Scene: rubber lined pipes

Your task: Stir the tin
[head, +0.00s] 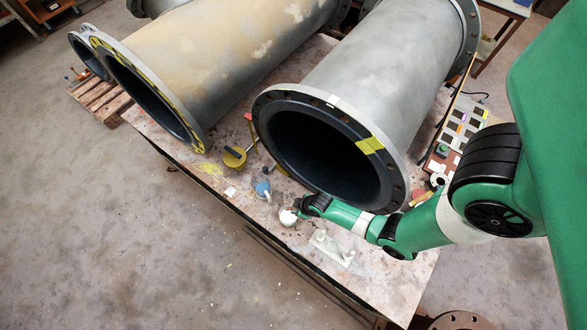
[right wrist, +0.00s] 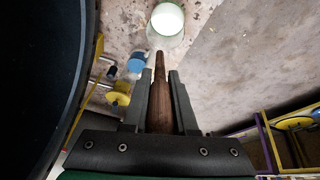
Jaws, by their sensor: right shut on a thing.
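A small tin (head: 288,216) with a bright white top stands on the stained table, below the mouth of the grey pipe. In the right wrist view the tin (right wrist: 167,22) is at the top centre, partly cut off by the frame edge. My right gripper (head: 301,209) is close beside the tin on its right. In the right wrist view it is shut on a brown wooden stick (right wrist: 160,105), which points toward the tin. The stick's far end appears by the tin's near rim; I cannot tell whether it is inside. My left gripper is not in view.
The grey flanged pipe (head: 383,75) stands close above my right arm. A blue item (head: 263,190) and a yellow round item (head: 234,158) lie left of the tin. A pale plate (head: 331,247) lies in front. The table's front edge (head: 245,222) is near.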

